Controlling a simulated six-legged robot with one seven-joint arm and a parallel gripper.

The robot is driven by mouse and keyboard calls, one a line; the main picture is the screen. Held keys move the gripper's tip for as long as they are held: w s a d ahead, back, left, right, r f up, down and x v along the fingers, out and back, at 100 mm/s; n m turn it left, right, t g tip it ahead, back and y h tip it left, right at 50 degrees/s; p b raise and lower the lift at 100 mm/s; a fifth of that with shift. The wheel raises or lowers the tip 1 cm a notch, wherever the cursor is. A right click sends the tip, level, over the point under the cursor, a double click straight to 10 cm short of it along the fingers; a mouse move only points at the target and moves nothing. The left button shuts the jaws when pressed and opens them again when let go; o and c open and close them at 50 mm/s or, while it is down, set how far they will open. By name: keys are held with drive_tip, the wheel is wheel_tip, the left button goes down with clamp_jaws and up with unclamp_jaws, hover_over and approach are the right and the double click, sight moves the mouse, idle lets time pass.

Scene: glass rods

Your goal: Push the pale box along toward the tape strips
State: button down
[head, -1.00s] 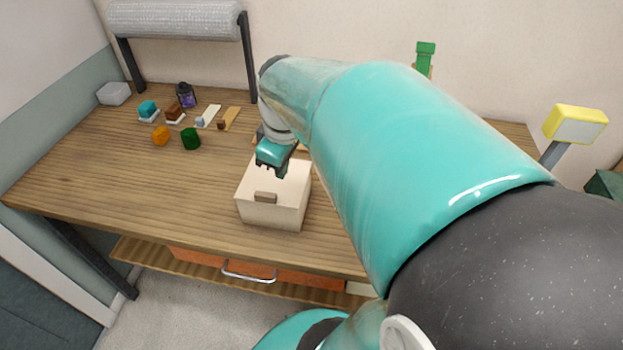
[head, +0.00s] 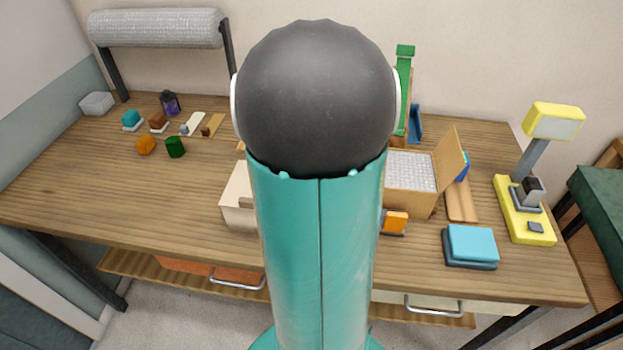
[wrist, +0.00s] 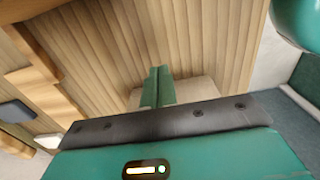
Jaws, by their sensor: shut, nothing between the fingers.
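The pale box (head: 237,198) stands on the wooden table left of my arm in the head view. My arm hides its right part. Two flat strips, one cream (head: 194,122) and one tan (head: 216,123), lie farther back and left, apart from the box, with small blocks at their near ends. I cannot tell whether they are tape. My gripper is hidden in the head view. In the wrist view my gripper (wrist: 157,87) has its green fingers together, with nothing between them. A pale surface (wrist: 195,88) shows beside the fingers, perhaps the box; contact is unclear.
An orange block (head: 145,145) and a green block (head: 175,147) lie left of the box. A purple lantern (head: 169,103) stands behind them. Right of my arm are an open carton (head: 410,198), a blue stack (head: 470,246) and a yellow lamp (head: 525,210). The table's front left is bare.

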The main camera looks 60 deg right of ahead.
drive_tip(key=w, duration=0.1)
drive_tip(key=w+a, duration=0.1)
drive_tip(key=shift+w+a+r, duration=0.1)
drive_tip(key=shift+w, duration=0.25)
drive_tip(key=shift+w+a, duration=0.25)
drive_tip(key=shift+w, duration=0.3)
drive_tip(key=w+a, duration=0.3)
drive_tip(key=w, duration=0.5)
drive_tip(key=w+a, duration=0.4)
drive_tip(key=w, duration=0.4)
drive_tip(key=w+a, duration=0.3)
drive_tip(key=w, duration=0.5)
drive_tip(key=shift+w+a, duration=0.1)
drive_tip(key=shift+a, duration=0.05)
